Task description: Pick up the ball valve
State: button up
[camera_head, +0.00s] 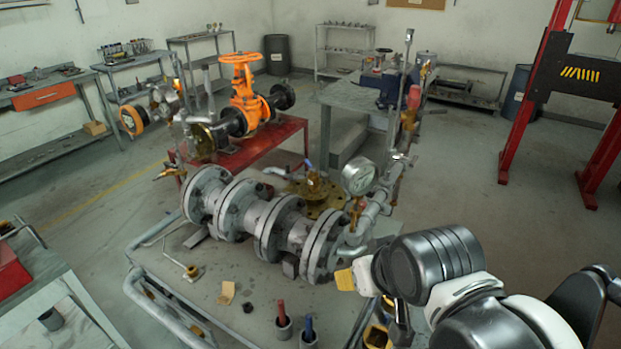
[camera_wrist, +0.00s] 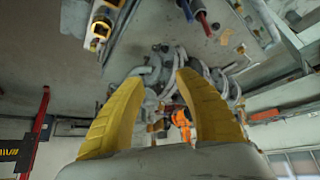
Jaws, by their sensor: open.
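I cannot tell for sure which part is the ball valve. A large grey flanged valve and pipe assembly (camera_head: 265,222) lies on the near metal table, with a brass flange (camera_head: 316,192) behind it. A small yellow-and-grey fitting (camera_head: 378,337) is at the near edge, partly hidden by my arm; it seems to show in the wrist view (camera_wrist: 101,30) at upper left. My gripper (camera_head: 345,279) is by the assembly's right end in the head view. In the wrist view its yellow fingers (camera_wrist: 160,78) are spread, with nothing between them; the flanged assembly shows beyond.
An orange handwheel valve (camera_head: 243,95) stands on a red table (camera_head: 255,150) behind. A gauge (camera_head: 358,177) and upright pipes rise at the assembly's right. Red (camera_head: 282,312) and blue (camera_head: 308,325) handled tools stand in cups at the near edge. Open floor lies to the right.

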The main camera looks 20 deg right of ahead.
aim_at(313, 175)
jog(key=i+l, duration=0.2)
jog(key=l, duration=0.2)
jog(key=i+l, duration=0.15)
jog(key=l, duration=0.2)
jog(key=i+l, duration=0.2)
jog(key=l, duration=0.2)
jog(key=i+l, duration=0.2)
jog(key=l, duration=0.15)
jog(key=i+l, duration=0.15)
jog(key=l, duration=0.25)
jog(key=i+l, duration=0.2)
jog(key=l, duration=0.2)
jog(key=i+l+u, duration=0.65)
jog(key=i+l, duration=0.15)
jog(key=l, duration=0.25)
jog(key=i+l+u, duration=0.25)
jog(key=l, duration=0.2)
jog(key=i+u, duration=0.3)
jog(key=u, duration=0.15)
jog(key=i+l+u, duration=0.2)
jog(key=u, duration=0.25)
jog(key=i+l+u, duration=0.45)
jog(key=k+j, duration=0.05)
jog(key=j, duration=0.05)
